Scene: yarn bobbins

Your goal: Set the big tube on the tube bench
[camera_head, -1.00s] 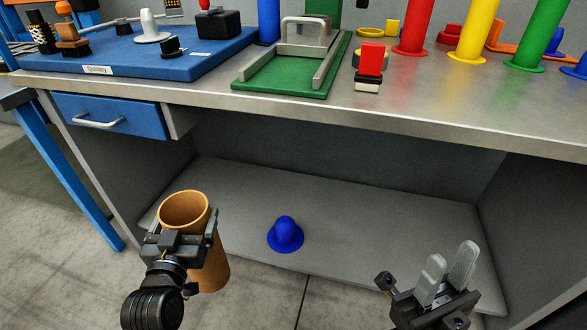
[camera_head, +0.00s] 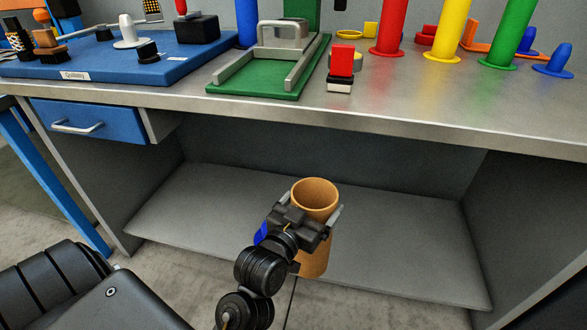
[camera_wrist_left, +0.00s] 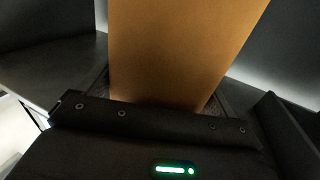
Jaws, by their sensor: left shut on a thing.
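The big tube (camera_head: 316,192) is an orange-brown hollow cylinder, upright with its open top facing up. My left gripper (camera_head: 308,218) is shut around its side and holds it in front of the workbench, below the top's front edge. In the left wrist view the tube (camera_wrist_left: 180,50) fills the space between the fingers. A green base with grey rails and a grey arch (camera_head: 262,78) stands on the worktop above and to the left of the tube; I cannot tell for sure that this is the tube bench. My right gripper is out of view.
A blue board (camera_head: 100,68) with small parts is at the left of the worktop (camera_head: 440,112). A red and white block (camera_head: 341,68) stands right of the green base. Red (camera_head: 390,30), yellow (camera_head: 452,30) and green (camera_head: 508,35) columns stand behind. A blue piece (camera_head: 261,235) is mostly hidden by my gripper.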

